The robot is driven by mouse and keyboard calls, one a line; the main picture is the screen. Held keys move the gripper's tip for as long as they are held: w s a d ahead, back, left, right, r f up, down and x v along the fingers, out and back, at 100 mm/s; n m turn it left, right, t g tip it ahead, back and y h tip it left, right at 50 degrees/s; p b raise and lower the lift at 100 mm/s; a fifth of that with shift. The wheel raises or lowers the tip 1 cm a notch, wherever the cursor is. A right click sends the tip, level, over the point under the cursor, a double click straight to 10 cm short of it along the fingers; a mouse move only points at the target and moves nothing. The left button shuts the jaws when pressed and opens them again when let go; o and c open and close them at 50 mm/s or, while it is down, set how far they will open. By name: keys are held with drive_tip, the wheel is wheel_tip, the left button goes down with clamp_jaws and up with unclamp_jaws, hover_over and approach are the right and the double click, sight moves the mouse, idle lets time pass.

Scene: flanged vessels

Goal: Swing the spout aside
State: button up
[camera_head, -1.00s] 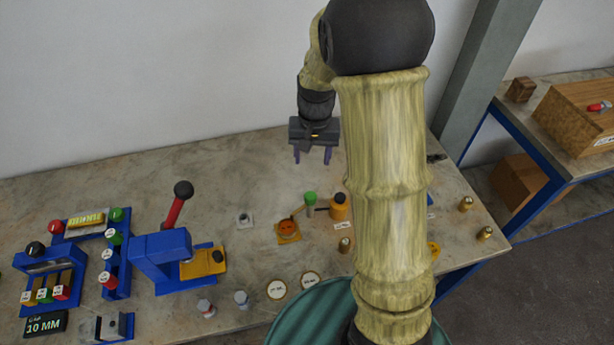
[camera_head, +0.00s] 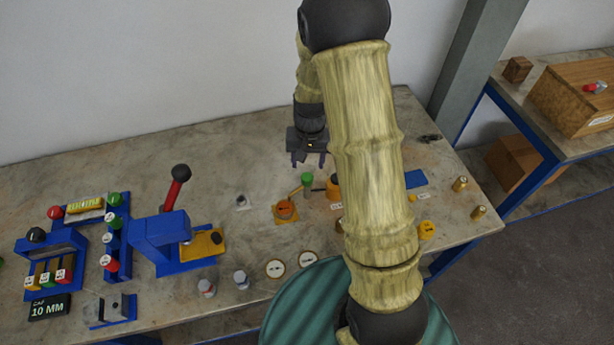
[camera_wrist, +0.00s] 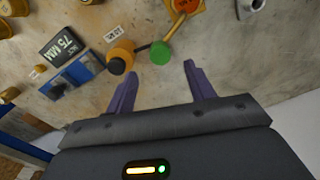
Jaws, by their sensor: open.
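My gripper (camera_head: 308,162) is open and empty above the bench, just behind and above the green knob (camera_head: 307,179) in the head view. In the wrist view the green knob (camera_wrist: 160,52) lies ahead, between the lines of the two fingers, not visibly touched. A thin yellow arm (camera_head: 296,191), seemingly the spout, runs from the knob toward an orange cup on a square orange plate (camera_head: 279,220). A dark rod links the knob side to an orange cylinder with a dark top (camera_wrist: 121,58). In the head view my arm partly hides this cylinder (camera_head: 332,188).
A blue press with a red lever (camera_head: 174,195) stands to the left. Two round white discs (camera_head: 275,268) lie in front. A blue block (camera_head: 415,179) and brass pieces (camera_head: 460,184) are at the right. Bare bench lies behind the press.

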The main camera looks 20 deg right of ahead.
sight(307, 177)
wheel_tip(307, 177, down, 8)
drive_tip(key=shift+a+f+p, duration=0.1)
drive_tip(key=shift+f+p, duration=0.15)
drive_tip(key=shift+p, duration=0.25)
clamp_jaws()
